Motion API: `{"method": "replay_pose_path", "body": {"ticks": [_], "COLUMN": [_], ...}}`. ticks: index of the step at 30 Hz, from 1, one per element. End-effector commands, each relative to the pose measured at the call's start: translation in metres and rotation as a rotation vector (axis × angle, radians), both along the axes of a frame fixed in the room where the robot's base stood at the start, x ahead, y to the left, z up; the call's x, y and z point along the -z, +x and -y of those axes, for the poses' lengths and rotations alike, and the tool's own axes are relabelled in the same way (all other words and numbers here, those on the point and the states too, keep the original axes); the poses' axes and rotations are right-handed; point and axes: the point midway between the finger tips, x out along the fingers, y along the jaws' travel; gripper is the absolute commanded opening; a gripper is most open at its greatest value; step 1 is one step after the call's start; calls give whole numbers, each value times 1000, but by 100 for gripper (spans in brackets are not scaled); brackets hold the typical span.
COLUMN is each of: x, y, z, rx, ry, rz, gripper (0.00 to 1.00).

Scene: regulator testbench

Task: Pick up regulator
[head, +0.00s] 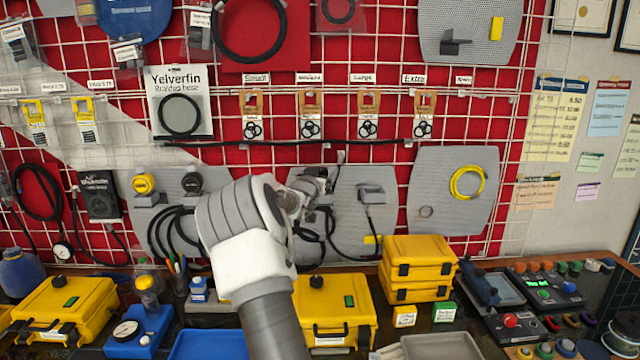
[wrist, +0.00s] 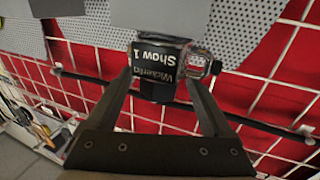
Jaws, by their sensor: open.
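The regulator (wrist: 158,68), a black block with white lettering and a clear round part on its right side, shows in the wrist view at the upper middle, in front of a grey perforated panel. My gripper (wrist: 160,88) is open, with one finger on each side of the block's lower part. I cannot tell whether either finger touches it. In the head view my arm reaches up to the middle grey panel (head: 345,225), and my wrist hides much of the gripper and the regulator.
A black hose (wrist: 235,118) runs across the red wall and white wire grid. In the head view, yellow cases (head: 418,258), a grey tray (head: 440,346) and a blue tray (head: 205,345) crowd the bench below. Other hoses hang beside my wrist.

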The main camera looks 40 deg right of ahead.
Motion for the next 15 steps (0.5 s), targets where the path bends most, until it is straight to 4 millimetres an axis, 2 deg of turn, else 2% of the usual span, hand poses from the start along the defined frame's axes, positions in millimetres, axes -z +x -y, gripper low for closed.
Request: {"method": "replay_pose_path", "body": {"ticks": [5,15], "x": [1,0], "y": [0,0], "z": [0,0], "rx": [0,0], "ry": [1,1], "rz": [-1,-1], "gripper": [85,24]}}
